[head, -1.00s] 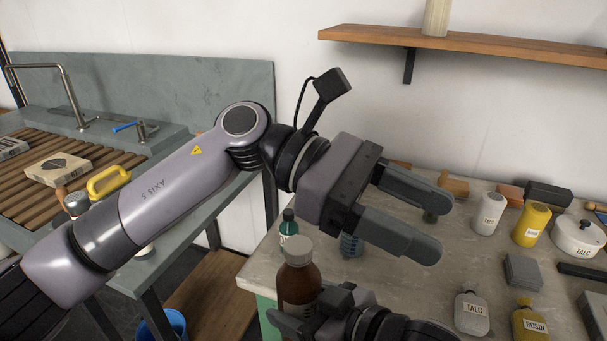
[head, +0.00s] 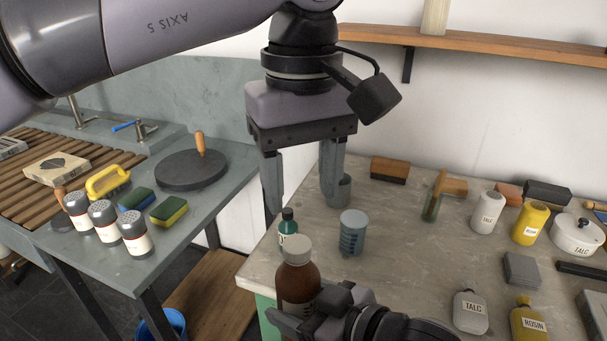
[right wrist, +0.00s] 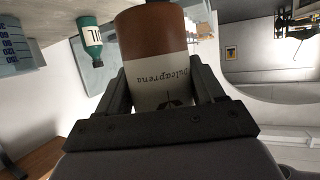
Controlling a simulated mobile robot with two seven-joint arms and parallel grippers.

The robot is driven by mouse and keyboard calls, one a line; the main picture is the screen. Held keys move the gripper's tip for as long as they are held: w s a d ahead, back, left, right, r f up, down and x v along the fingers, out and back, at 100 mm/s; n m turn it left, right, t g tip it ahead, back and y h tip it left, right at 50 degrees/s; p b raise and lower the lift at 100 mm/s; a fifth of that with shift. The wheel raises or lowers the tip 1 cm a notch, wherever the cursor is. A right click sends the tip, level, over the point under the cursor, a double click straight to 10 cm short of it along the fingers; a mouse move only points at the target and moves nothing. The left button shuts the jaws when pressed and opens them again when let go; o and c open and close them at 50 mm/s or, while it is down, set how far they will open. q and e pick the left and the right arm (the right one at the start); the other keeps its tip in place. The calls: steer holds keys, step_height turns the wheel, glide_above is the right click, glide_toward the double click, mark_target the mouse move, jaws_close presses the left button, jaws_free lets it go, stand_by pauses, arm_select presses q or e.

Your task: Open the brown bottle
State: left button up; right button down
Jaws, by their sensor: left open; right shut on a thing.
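The brown bottle (head: 297,281) stands upright in the head view at the near left of the grey table, with its pale cap (head: 297,250) on. My right gripper (head: 295,322) is shut on the bottle's lower body. The right wrist view shows the bottle (right wrist: 152,45) and its white label between the fingers (right wrist: 160,95); its cap is out of that view. My left gripper (head: 302,205) points down, open and empty, above and behind the bottle, apart from the cap.
A small green bottle (head: 288,236) and a blue-grey graduated cup (head: 352,232) stand close behind the brown bottle. Talc and rosin bottles (head: 470,312) are to the right. A sink bench with shakers (head: 135,232) is at left. A wooden shelf (head: 470,45) hangs above.

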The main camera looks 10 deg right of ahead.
mark_target(305, 242)
arm_select(q)
step_height(305, 242, down, 8)
steer(key=shift+r, duration=0.2)
jaws_close()
steer(key=shift+d, duration=0.15)
steer(key=shift+n, duration=0.3)
